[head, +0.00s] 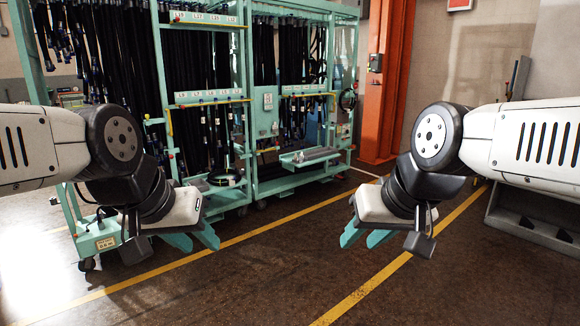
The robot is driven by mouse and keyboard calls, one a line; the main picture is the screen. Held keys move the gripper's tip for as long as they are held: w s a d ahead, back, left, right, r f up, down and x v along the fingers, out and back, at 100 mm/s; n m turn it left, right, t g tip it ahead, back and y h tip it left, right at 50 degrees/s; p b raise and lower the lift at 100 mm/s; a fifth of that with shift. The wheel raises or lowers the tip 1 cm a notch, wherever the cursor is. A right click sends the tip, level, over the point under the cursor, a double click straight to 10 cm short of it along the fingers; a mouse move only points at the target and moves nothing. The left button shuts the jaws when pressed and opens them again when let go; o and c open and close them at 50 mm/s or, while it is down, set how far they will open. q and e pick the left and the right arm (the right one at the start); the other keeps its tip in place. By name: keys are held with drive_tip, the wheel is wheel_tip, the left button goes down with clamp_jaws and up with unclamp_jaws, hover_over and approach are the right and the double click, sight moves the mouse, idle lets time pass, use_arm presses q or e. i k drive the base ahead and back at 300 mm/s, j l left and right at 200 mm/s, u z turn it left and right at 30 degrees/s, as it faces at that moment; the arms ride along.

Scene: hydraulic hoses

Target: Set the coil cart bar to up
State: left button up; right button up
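A low green wheeled cart (97,243) with a label on its front stands at the lower left, partly hidden behind my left arm. It may be the coil cart; I cannot make out its bar or that bar's position. My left gripper (194,239) hangs in front of the racks, its teal fingers apart and empty. My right gripper (365,236) hangs over the floor at centre right, also with fingers apart and empty. Neither gripper touches the cart.
Tall green racks (249,110) full of black hoses stand at the back left. A coiled hose (224,180) lies low by them. An orange column (385,90) rises behind, and a grey ledge (530,228) is at the right. Open floor with yellow lines lies in front.

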sight(295, 97)
drive_tip(key=i+z, duration=0.4)
drive_tip(key=i, duration=1.85)
drive_tip(key=i+u, duration=0.1)
drive_tip(key=i, duration=0.5)
drive_tip(key=i+l, duration=0.15)
drive_tip(key=i, duration=0.4)
drive_tip(key=i+l+u, duration=0.15)
drive_tip(key=i, duration=0.45)
drive_tip(key=i+l, duration=0.15)
drive_tip(key=i, duration=0.45)
drive_tip(key=i+l+u, duration=0.25)
drive_tip(key=i+u, duration=0.15)
drive_tip(key=i, duration=0.2)
drive_tip(key=i+l+u, duration=0.35)
drive_tip(key=i, duration=0.25)
drive_tip(key=l, duration=0.1)
